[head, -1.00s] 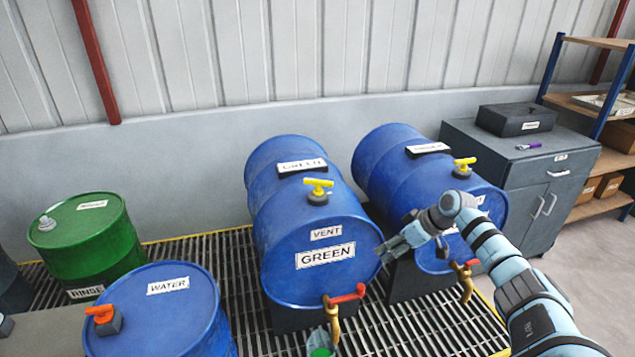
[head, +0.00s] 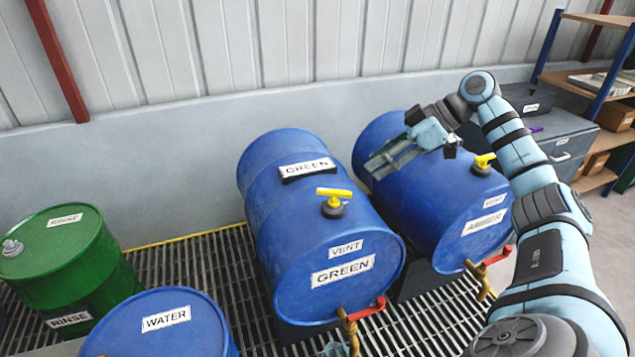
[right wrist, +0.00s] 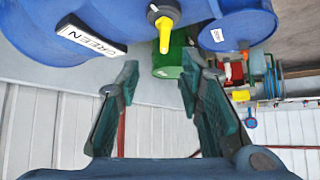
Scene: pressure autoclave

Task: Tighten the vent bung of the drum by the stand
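A blue drum marked GREEN and VENT (head: 285,235) lies on its side, with a yellow-handled bung (head: 334,201) on top. A second blue drum (head: 440,215), marked AMBER, lies to its right with another yellow-handled bung (head: 483,163). An upright blue drum marked WATER (head: 165,335) stands at the bottom left, cut off by the frame. My right gripper (head: 378,168) is above the AMBER drum, fingers pointing left. In the right wrist view its fingers (right wrist: 155,100) are apart and empty, with the GREEN drum's bung (right wrist: 164,28) beyond them. My left gripper is not seen.
A green RINSE drum (head: 70,270) stands at the left. Brass taps with red handles (head: 370,308) stick out from the lying drums' fronts. The floor is metal grating (head: 195,262). A grey cabinet (head: 565,145) and shelves (head: 590,75) stand at the right.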

